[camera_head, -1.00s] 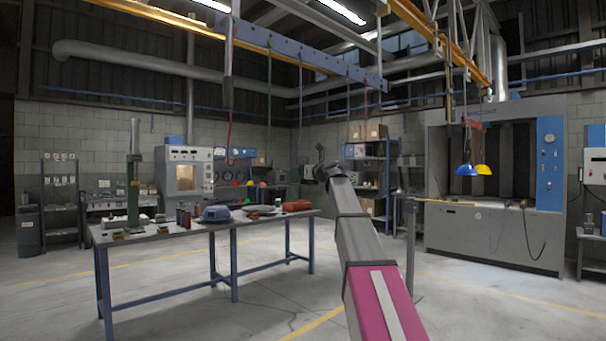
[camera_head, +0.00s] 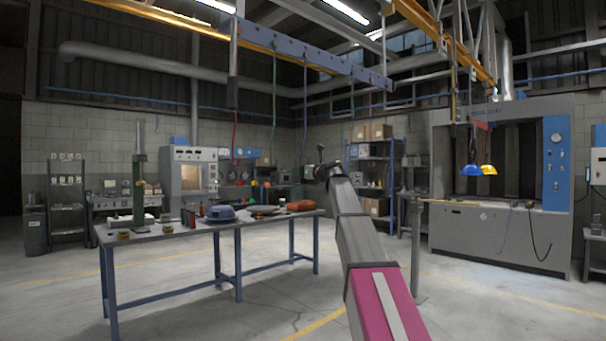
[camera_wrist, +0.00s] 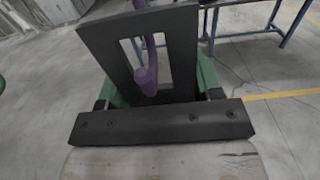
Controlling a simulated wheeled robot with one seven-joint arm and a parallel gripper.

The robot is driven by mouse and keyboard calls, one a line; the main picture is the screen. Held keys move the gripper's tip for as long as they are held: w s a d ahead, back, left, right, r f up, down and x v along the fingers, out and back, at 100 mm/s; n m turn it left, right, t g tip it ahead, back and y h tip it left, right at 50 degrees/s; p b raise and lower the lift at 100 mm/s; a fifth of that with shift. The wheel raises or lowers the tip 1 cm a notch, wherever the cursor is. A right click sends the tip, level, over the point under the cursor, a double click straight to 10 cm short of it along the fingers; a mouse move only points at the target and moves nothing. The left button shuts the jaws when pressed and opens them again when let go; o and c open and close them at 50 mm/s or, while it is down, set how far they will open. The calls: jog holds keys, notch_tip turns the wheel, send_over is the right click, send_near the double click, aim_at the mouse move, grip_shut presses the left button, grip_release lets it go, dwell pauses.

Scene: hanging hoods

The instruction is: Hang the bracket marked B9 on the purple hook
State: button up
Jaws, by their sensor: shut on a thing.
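A dark bracket (camera_wrist: 186,50), a plate with a rectangular opening, stands upright in the wrist view. My gripper (camera_wrist: 160,88), with green fingers at both sides of the plate, is shut on it. The purple hook (camera_wrist: 148,75) comes down from the top edge, and its rounded tip shows across the bracket's opening. I cannot tell whether the hook passes through the opening or only overlaps it. No B9 marking is readable.
A blue-grey overhead beam (camera_head: 300,47) carries several thin coloured hanging lines. A workbench (camera_head: 180,238) with small items stands at the left. Blue and yellow hoods (camera_head: 472,169) hang at the right before a large grey booth (camera_head: 480,230). Open floor lies between.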

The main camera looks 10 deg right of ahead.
jog(key=shift+f, duration=1.25)
dwell(0.5)
jog(key=o, duration=1.3)
jog(key=shift+c, duration=0.2)
